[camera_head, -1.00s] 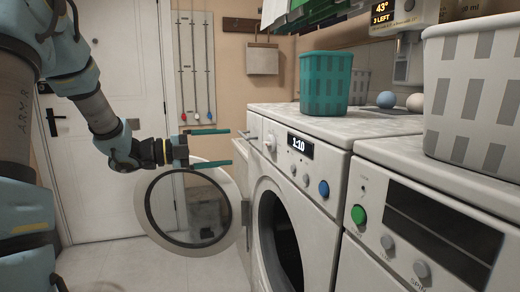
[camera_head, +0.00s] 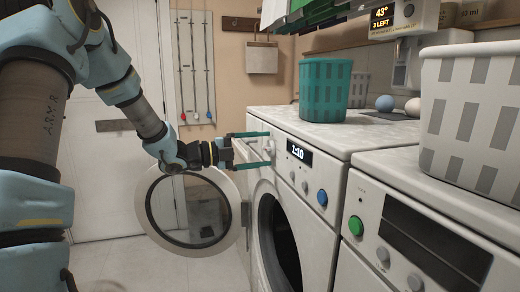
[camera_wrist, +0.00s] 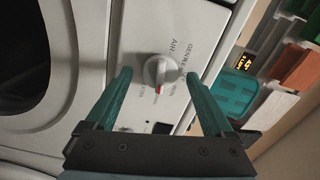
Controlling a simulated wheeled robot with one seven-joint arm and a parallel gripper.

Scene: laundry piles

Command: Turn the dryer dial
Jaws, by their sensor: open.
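The dryer (camera_head: 300,226) stands at centre with its round door (camera_head: 192,212) swung open to the left. Its dial (camera_wrist: 161,72) is a pale round knob with a red mark, on the control panel among printed labels. In the wrist view the red mark points down toward my gripper. My gripper (camera_wrist: 143,76) is open, with one teal finger on each side of the dial and a gap showing on both sides. In the head view my gripper (camera_head: 269,149) is at the left end of the panel, where the fingers partly cover the dial.
The panel also has a 1:10 display (camera_head: 299,153), small knobs and a blue button (camera_head: 322,192). A teal basket (camera_head: 325,90) stands on the dryer. A second machine (camera_head: 420,225) with a green button stands at right, bearing a white-grey basket (camera_head: 472,120).

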